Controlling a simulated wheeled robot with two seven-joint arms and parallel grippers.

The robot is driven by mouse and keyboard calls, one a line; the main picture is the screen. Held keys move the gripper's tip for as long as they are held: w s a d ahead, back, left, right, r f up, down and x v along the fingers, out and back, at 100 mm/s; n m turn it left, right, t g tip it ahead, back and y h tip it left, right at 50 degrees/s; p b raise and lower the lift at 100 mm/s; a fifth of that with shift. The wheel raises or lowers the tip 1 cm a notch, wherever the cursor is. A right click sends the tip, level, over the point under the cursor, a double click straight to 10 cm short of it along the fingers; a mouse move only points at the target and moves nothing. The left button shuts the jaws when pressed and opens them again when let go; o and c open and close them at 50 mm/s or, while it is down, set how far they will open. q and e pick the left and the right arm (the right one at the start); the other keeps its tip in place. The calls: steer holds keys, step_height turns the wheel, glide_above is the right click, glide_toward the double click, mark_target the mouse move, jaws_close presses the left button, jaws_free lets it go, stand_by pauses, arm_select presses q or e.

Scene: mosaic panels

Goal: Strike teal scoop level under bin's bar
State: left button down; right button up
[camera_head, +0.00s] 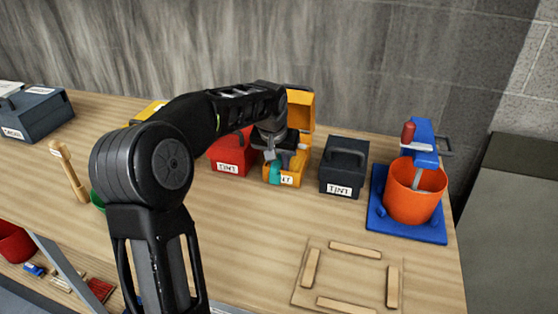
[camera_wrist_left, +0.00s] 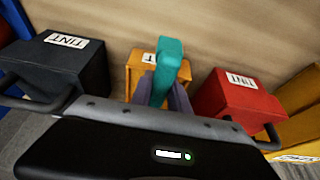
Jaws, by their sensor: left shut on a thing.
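My left gripper (camera_head: 271,152) is shut on the teal scoop (camera_head: 275,171) at the yellow bin (camera_head: 299,165), which is labelled TINT. The bin's lid (camera_head: 300,109) stands open at the back. In the left wrist view, the teal scoop (camera_wrist_left: 168,62) sticks up between the two grey fingers (camera_wrist_left: 164,95), in front of the yellow bin (camera_wrist_left: 136,68). My gripper and wrist hide much of the bin's inside. I cannot make out its bar, or what the scoop holds. My right gripper is out of view.
A red TINT box (camera_head: 230,156) stands just left of the yellow bin, a dark TINT box (camera_head: 344,168) just right. An orange bucket (camera_head: 413,195) stands on a blue stand (camera_head: 405,229) farther right. Wooden strips (camera_head: 355,250) frame a square at the front. The table's middle is clear.

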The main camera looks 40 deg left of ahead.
arm_select(q)
steer(key=shift+w, duration=0.1)
steer(key=shift+w, duration=0.15)
steer(key=shift+w+a+p, duration=0.1)
steer(key=shift+p, duration=0.2)
steer(key=shift+w+a+p, duration=0.3)
steer(key=shift+w+p, duration=0.4)
steer(key=shift+w, duration=0.2)
steer(key=shift+w+a+p, duration=0.25)
steer(key=shift+w+p, duration=0.4)
steer(key=shift+w, duration=0.2)
steer(key=shift+s+f+b, duration=0.2)
steer(key=shift+s+b, duration=0.15)
steer(key=shift+b, duration=0.2)
steer(key=shift+s+d+b, duration=0.35)
steer(key=shift+s+b, duration=0.25)
steer(key=shift+s, duration=0.2)
steer(key=shift+s+d+b, duration=0.3)
steer(key=shift+s+b, duration=0.25)
steer(key=shift+s, duration=0.25)
steer(key=shift+r+p, duration=1.95)
steer(key=shift+r, duration=0.7)
